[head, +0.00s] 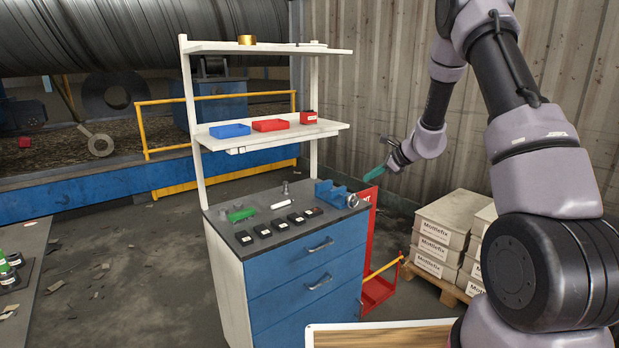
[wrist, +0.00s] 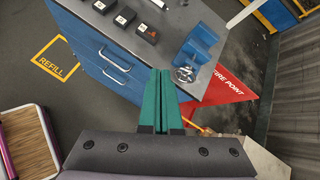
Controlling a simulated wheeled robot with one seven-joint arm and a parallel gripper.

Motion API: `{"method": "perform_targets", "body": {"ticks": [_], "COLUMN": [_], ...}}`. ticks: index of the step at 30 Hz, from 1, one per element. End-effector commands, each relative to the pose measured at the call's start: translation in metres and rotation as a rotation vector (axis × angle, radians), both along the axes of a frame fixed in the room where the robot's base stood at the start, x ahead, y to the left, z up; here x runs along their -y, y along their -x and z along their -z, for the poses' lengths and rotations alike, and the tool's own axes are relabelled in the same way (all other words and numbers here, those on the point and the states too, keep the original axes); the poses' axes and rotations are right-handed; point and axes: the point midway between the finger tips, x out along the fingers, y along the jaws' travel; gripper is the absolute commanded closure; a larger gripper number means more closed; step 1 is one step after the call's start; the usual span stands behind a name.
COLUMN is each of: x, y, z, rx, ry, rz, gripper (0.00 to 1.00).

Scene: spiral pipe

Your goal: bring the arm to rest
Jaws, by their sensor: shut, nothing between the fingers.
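My gripper (head: 374,173) is in the air to the right of the blue workbench, level with a spot a little above its top. Its green fingers are together with nothing between them. They also show at the middle of the wrist view (wrist: 158,98), pointing towards the bench's corner. My arm comes down from the upper right of the head view, bent, and my gripper is apart from the bench.
The workbench (head: 300,260) holds a blue vise (head: 335,194), several black boxes and a green item (head: 241,214). Its shelves carry blue and red bins. Stacked cartons (head: 440,240) stand on a pallet at right, near a red fire-point stand (head: 378,290). Floor left of the bench is partly clear.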

Motion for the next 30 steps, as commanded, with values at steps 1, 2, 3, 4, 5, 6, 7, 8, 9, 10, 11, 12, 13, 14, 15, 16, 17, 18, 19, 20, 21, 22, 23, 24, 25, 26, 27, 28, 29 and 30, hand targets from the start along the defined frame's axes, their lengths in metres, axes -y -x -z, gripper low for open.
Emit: {"method": "perform_targets", "body": {"ticks": [1,2,3,4,5,6,7,8,9,10,11,12,13,14,15,16,17,18,19,20,21,22,23,24,25,26,27,28,29,30], "x": [-0.006,-0.009,-0.013,-0.016,-0.018,-0.022,-0.024,-0.025,-0.027,-0.028,-0.029,-0.029,-0.030,-0.030,-0.030,-0.029,-0.028,-0.027,-0.025,-0.023,-0.021,-0.019,-0.016,-0.013,-0.010,-0.006,-0.002,0.001,0.004,0.009], "y": [0.012,0.020,0.032,0.041,0.051,0.064,0.075,0.085,0.101,0.112,0.124,0.140,0.152,0.164,0.181,0.193,0.206,0.222,0.235,0.247,0.263,0.275,0.288,0.303,0.315,0.325,0.339,0.349,0.357,0.368], "z": [-0.035,-0.050,-0.071,-0.085,-0.099,-0.118,-0.130,-0.143,-0.158,-0.169,-0.179,-0.192,-0.201,-0.210,-0.220,-0.227,-0.234,-0.242,-0.247,-0.252,-0.258,-0.262,-0.265,-0.269,-0.271,-0.273,-0.274,-0.275,-0.276,-0.277], "rx": [0.044,0.064,0.093,0.113,0.133,0.163,0.182,0.205,0.232,0.252,0.272,0.300,0.320,0.339,0.365,0.383,0.402,0.426,0.444,0.461,0.482,0.499,0.514,0.533,0.547,0.559,0.573,0.583,0.592,0.601], "ry": [0.028,0.048,0.075,0.096,0.118,0.149,0.172,0.198,0.232,0.259,0.286,0.324,0.353,0.384,0.425,0.457,0.491,0.536,0.571,0.608,0.655,0.695,0.733,0.786,0.826,0.867,0.917,0.955,0.992,1.037], "rz": [-0.061,-0.097,-0.147,-0.183,-0.219,-0.267,-0.303,-0.338,-0.383,-0.417,-0.451,-0.496,-0.529,-0.561,-0.603,-0.634,-0.665,-0.705,-0.734,-0.764,-0.800,-0.827,-0.855,-0.890,-0.915,-0.938,-0.967,-0.987,-1.006,-1.030], "gripper": [1.00,1.00,1.00,1.00,1.00,1.00,1.00,1.00,1.00,1.00,1.00,1.00,1.00,1.00,1.00,1.00,1.00,1.00,1.00,1.00,1.00,1.00,1.00,1.00,1.00,1.00,1.00,1.00,1.00,1.00]}}
